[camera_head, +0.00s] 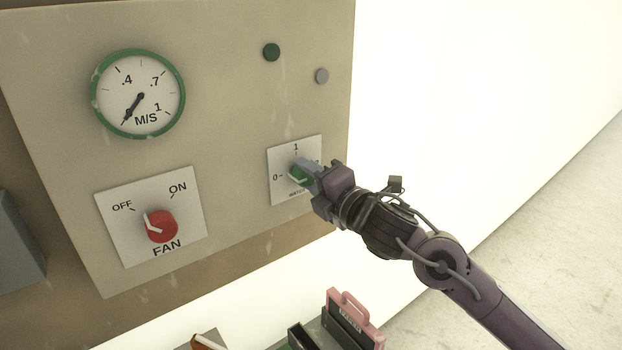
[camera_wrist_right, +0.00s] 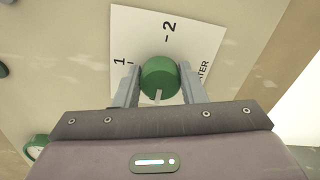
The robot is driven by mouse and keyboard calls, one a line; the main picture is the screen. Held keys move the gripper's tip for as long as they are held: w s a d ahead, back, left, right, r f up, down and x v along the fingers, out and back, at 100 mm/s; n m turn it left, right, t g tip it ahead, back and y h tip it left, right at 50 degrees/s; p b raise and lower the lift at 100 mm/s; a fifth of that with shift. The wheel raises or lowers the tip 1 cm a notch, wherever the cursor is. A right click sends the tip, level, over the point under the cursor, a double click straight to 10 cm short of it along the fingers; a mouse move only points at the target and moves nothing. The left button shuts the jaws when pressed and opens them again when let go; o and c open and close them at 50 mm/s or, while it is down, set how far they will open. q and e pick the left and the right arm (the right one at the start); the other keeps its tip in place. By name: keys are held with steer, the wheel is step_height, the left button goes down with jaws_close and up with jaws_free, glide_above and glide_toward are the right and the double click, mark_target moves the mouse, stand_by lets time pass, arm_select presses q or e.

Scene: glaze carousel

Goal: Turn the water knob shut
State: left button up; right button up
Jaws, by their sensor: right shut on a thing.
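The green water knob (camera_head: 300,178) sits on a white plate (camera_head: 283,157) marked 0, 1 and WATER, low on the right of the beige panel. My right gripper (camera_head: 305,171) is shut on the knob and hides part of it and the plate's right side. In the right wrist view the knob (camera_wrist_right: 159,74) lies between the two grey fingers (camera_wrist_right: 159,84), and the 1 and 2 marks show. The knob's white pointer is directed at or close to the 0 mark. My left gripper is not in view.
A red fan knob (camera_head: 162,228) sits at the panel's lower left, under a green-rimmed gauge (camera_head: 138,93). Two small round buttons, green (camera_head: 271,52) and grey (camera_head: 322,76), are above. A pink-handled item (camera_head: 352,318) stands below the panel. The space right of the panel is clear.

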steer(key=shift+d+r, duration=0.1)
steer(key=shift+r, duration=0.1)
steer(key=o, duration=1)
steer(key=shift+f, duration=0.1)
steer(key=b+v, duration=0.1)
steer(key=v, duration=0.6)
steer(key=shift+s+d+b, duration=0.2)
steer(key=shift+s+b, duration=0.1)
